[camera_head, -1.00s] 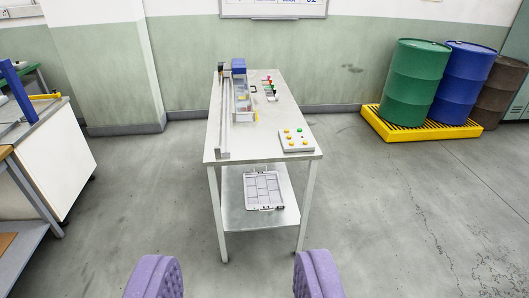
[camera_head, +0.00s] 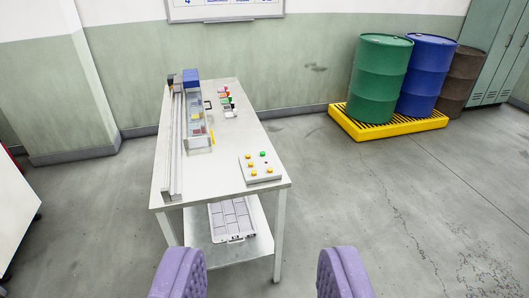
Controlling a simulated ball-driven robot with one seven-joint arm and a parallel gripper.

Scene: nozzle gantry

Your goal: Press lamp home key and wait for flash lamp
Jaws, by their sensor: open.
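The key panel (camera_head: 261,168) is a pale box near the front right corner of the white table (camera_head: 222,183). It carries several yellow keys and one green key; labels on them are too small to read, so I cannot tell which is the lamp home key. The gantry (camera_head: 175,145) is a long rail along the table's left side, with a blue block (camera_head: 191,77) at its far end and a clear-walled box (camera_head: 200,125) beside it. I cannot make out a lit flash lamp. My gripper (camera_head: 261,275) is open and empty, with purple fingers, in front of the table and apart from it.
Small coloured items (camera_head: 227,101) stand on the table behind the panel. A grey compartment tray (camera_head: 232,217) lies on the lower shelf. Floor right of the table is clear.

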